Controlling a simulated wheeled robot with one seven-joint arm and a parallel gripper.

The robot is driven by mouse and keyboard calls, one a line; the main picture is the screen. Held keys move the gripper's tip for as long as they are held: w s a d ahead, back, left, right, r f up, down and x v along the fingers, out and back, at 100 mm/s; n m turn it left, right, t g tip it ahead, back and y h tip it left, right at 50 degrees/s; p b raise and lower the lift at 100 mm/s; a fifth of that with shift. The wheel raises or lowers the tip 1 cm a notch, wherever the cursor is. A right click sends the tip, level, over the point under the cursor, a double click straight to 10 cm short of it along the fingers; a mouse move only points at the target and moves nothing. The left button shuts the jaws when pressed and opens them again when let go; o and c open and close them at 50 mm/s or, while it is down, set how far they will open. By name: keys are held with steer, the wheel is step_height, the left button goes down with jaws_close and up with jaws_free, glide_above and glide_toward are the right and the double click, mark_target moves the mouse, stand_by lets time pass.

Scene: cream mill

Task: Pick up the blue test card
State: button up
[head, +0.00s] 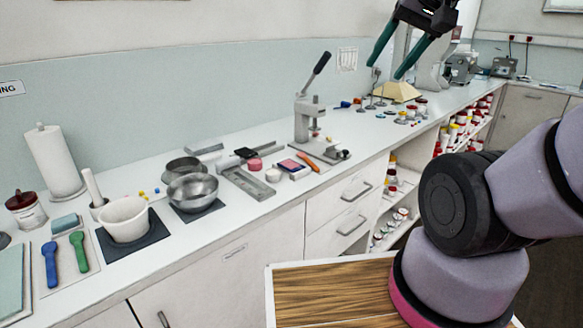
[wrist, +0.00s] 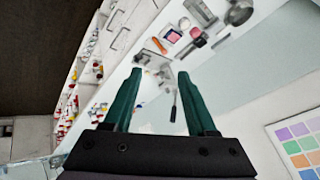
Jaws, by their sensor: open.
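I cannot surely single out the blue test card. My gripper (head: 386,68) is open and empty, with green fingers pointing down. It is high over the far part of the counter, beyond the press and well apart from that piece. In the wrist view my gripper (wrist: 160,75) has nothing between its fingers.
The lever press (head: 308,120) stands upright beside an orange-handled tool (head: 308,161). Metal bowls (head: 193,190), a mortar (head: 124,218) and a paper roll (head: 54,158) stand to the left. A tan pyramid-shaped block (head: 397,92) is below my gripper. Shelves hold several jars.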

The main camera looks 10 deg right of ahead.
steer(key=o, duration=0.5)
steer(key=shift+w, duration=0.1)
steer(key=w+d+f+n+t+h, duration=0.1)
steer(key=w+f+n, duration=0.1)
steer(key=w+f, duration=0.45)
steer(key=w+d+f+n, duration=0.15)
steer(key=w+f, duration=0.25)
steer(key=w, duration=0.6)
steer(key=w+d+f+n+t+h, duration=0.1)
steer(key=w+f+n, duration=0.2)
steer(key=w+f, duration=0.35)
steer(key=n+t+y, duration=0.2)
steer(key=n+y, duration=0.3)
steer(key=y, duration=0.3)
glide_toward(292, 165)
steer(key=shift+d, duration=0.5)
steer(key=shift+s+a+f, duration=0.15)
steer(key=shift+a, duration=0.1)
steer(key=shift+a+f+t+y, duration=0.15)
steer(key=shift+a+t+y, duration=0.1)
steer(key=shift+t+y, duration=0.05)
steer(key=x, duration=1)
steer(key=shift+w+f, duration=0.1)
steer(key=shift+w, duration=0.15)
